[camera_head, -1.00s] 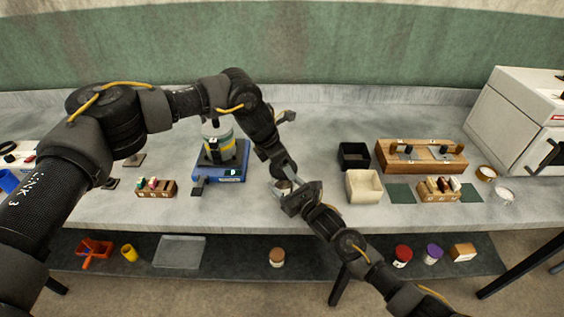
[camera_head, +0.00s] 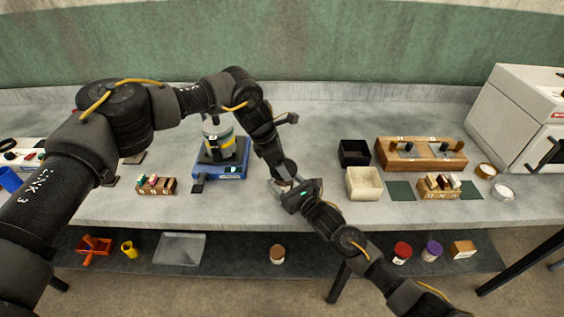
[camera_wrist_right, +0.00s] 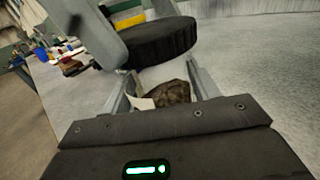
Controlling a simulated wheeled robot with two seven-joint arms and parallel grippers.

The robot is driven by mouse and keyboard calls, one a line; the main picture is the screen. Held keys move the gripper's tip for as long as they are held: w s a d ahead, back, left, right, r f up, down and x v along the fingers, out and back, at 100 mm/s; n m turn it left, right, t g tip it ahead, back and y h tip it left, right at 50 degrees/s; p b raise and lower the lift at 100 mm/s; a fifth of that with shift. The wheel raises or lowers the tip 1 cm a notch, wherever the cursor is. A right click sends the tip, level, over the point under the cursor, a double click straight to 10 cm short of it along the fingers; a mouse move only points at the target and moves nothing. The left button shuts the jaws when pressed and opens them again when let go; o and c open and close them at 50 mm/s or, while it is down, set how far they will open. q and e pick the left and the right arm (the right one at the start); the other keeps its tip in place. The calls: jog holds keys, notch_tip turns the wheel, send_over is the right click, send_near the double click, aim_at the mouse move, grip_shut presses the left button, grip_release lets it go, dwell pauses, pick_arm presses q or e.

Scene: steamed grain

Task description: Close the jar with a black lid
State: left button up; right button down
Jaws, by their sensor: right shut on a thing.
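The jar (camera_wrist_right: 172,92) shows in the right wrist view, with dark brown contents and a pale label at its left. My right gripper (camera_wrist_right: 165,92) is shut on it from both sides. The black lid (camera_wrist_right: 160,44), a thick disc with a ridged rim, is directly above the jar. I cannot tell whether the lid touches the jar's rim. Grey fingers of my left gripper (camera_wrist_right: 120,22) are at the lid's left and far sides; their grip is unclear. In the head view, the right gripper (camera_head: 284,187) meets the left arm's end above the table's front; jar and lid are mostly hidden.
A blue scale (camera_head: 220,170) with a container on it stands left of the grippers. A black box (camera_head: 354,153), a cream box (camera_head: 364,184) and a wooden rack (camera_head: 422,154) stand to the right. A lower shelf (camera_head: 330,258) holds several small containers.

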pick_arm(q)
jog(key=m+g, duration=0.1)
jog(key=m, duration=0.3)
jog(key=shift+w+f+m+g, duration=0.1)
jog(key=shift+m+g, duration=0.2)
jog(key=shift+g, duration=0.1)
jog(key=m+g, duration=0.1)
jog(key=m, duration=0.2)
jog(key=shift+d, duration=0.15)
jog(key=shift+m+g+y, duration=0.4)
jog(key=shift+m+y, duration=0.1)
jog(key=shift+m, duration=0.5)
jog(key=o, duration=0.9)
jog(key=shift+r, duration=0.2)
jog(key=shift+r, duration=2.2)
